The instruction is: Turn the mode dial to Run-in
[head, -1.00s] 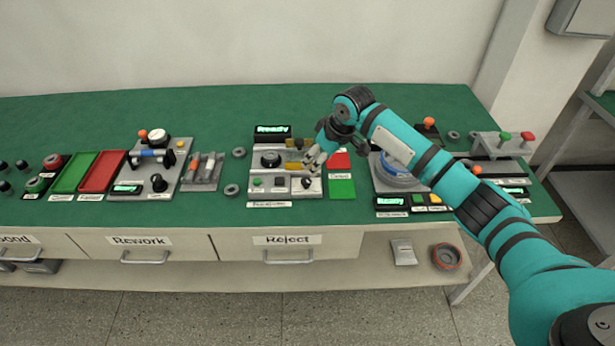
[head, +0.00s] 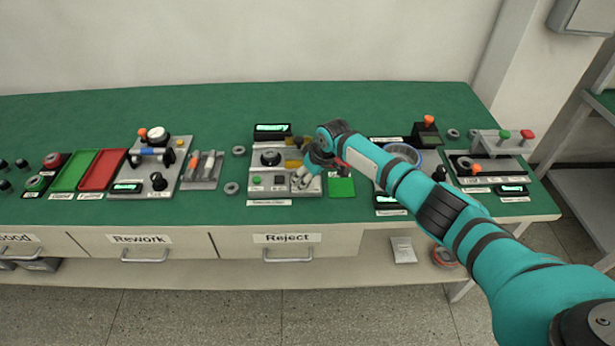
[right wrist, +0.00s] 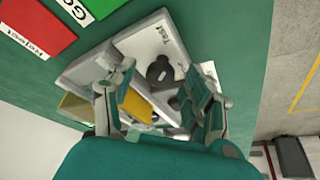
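A black dial (right wrist: 160,72) stands on the light grey panel of the middle station in the right wrist view. The label beside it seems to read Test. My right gripper (right wrist: 157,68) is open, with one finger on each side of this dial; I cannot tell whether they touch it. The dial's setting is not readable. My left gripper is not in view.
A lit display (head: 272,131) stands behind the station. A green square (head: 341,187) lies to its right; the red one (right wrist: 30,27) shows in the right wrist view. A yellow part (right wrist: 136,104) is near my left-hand finger there. Another station with a blue ring (head: 402,152) is to the right.

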